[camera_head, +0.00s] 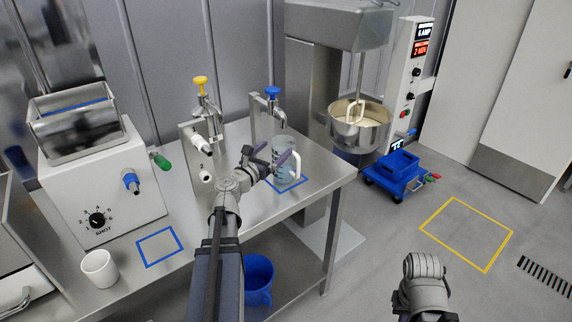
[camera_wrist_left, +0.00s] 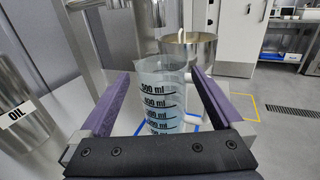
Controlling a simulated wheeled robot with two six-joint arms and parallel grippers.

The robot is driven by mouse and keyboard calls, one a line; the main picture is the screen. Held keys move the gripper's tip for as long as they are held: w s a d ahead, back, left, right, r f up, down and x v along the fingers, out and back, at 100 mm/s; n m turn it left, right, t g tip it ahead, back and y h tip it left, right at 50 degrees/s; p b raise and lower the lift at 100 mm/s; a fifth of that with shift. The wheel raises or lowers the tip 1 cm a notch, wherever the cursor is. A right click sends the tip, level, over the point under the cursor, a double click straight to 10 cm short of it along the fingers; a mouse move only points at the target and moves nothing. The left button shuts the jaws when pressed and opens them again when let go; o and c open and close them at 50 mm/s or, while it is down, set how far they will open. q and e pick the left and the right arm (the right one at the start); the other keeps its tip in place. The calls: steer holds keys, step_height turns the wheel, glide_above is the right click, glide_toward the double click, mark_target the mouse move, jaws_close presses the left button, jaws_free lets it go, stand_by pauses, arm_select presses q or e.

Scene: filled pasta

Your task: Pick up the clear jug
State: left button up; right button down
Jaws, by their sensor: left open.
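The clear jug (camera_head: 285,150) stands upright on the steel table under the blue-knobbed tap, inside a blue square outline. It has dark volume marks and a white handle on its right side. In the left wrist view the jug (camera_wrist_left: 158,92) shows a bluish tint and sits ahead, between the lines of my fingers. My left gripper (camera_head: 271,155) is open, with purple fingers close to the jug, one towards each side. The wrist view also shows the left gripper (camera_wrist_left: 157,78) open; whether a finger touches the jug is unclear. My right gripper does not show.
A yellow-knobbed tap (camera_head: 201,86) stands left of the jug. A white cup (camera_head: 100,268) and an empty blue square (camera_head: 160,247) are at the table's left. A mixer bowl (camera_head: 360,126) and blue cart (camera_head: 395,172) stand beyond. A blue bucket (camera_head: 258,278) is below.

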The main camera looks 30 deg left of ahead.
mark_target(289, 137)
arm_select(q)
steer(key=shift+w+d, duration=0.1)
steer(key=shift+w, duration=4.25)
steer(key=shift+s, duration=0.1)
steer(key=shift+c, duration=0.4)
jaws_close()
